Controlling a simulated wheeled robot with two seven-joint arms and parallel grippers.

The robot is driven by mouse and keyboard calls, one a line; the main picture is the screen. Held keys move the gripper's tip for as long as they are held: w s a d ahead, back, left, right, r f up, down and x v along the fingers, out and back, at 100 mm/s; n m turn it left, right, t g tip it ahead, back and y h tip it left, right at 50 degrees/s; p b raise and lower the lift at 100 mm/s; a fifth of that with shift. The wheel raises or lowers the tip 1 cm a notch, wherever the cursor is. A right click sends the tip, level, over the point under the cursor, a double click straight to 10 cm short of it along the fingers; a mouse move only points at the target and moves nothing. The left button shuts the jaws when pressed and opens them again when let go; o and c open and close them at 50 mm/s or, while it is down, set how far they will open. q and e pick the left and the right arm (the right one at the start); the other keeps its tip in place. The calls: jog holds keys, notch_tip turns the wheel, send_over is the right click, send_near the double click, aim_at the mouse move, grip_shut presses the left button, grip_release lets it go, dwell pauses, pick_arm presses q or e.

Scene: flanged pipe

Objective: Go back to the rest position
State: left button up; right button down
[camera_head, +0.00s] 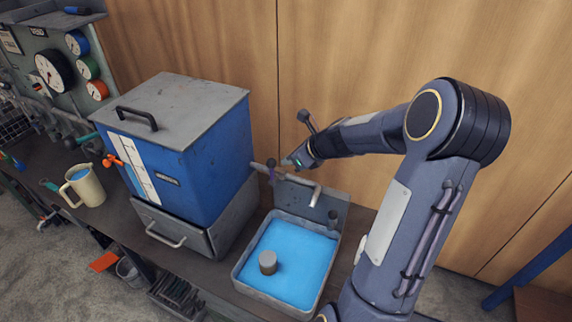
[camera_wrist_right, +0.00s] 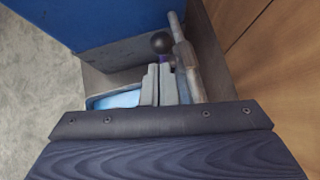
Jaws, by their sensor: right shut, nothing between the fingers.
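My right gripper (camera_head: 288,162) is at the end of my right arm, close to the grey pipe (camera_head: 303,184) that comes out of the blue tank and bends down over the basin. In the right wrist view my right gripper (camera_wrist_right: 159,84) has its grey fingers together with nothing between them. The pipe also shows there (camera_wrist_right: 185,55), just right of the fingers, with a black ball knob (camera_wrist_right: 161,42) beyond the tips. I cannot tell whether the fingers touch the pipe. My left gripper is not in view.
A basin (camera_head: 240,284) of blue liquid holds a grey cylinder (camera_head: 268,262). A beige jug (camera_head: 89,191) and a gauge panel (camera_head: 75,95) are at the left. The wooden wall (camera_head: 350,50) is behind my arm.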

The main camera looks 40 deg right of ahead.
jog(key=v, duration=0.3)
jog(key=shift+s+r, duration=0.2)
jog(key=s+a+r+n+g+y, duration=0.1)
jog(key=s+a+r+n, duration=0.3)
jog(key=a+n, duration=0.45)
jog(key=s+a+r+n+g+y, duration=0.1)
jog(key=s+a+r+n, duration=0.1)
jog(key=s+a+n, duration=0.6)
jog(key=s+a+f+n, duration=0.1)
jog(key=s+a+n, duration=0.1)
jog(key=s+n, duration=0.3)
jog(key=s+a+f+n+g, duration=0.1)
jog(key=s+a+n, duration=0.2)
jog(key=n, duration=0.6)
jog(key=s, duration=0.2)
jog(key=shift+s+f+h, duration=0.3)
jog(key=shift+f+h, duration=0.1)
jog(key=shift+a+n, duration=0.1)
jog(key=shift+n, duration=0.15)
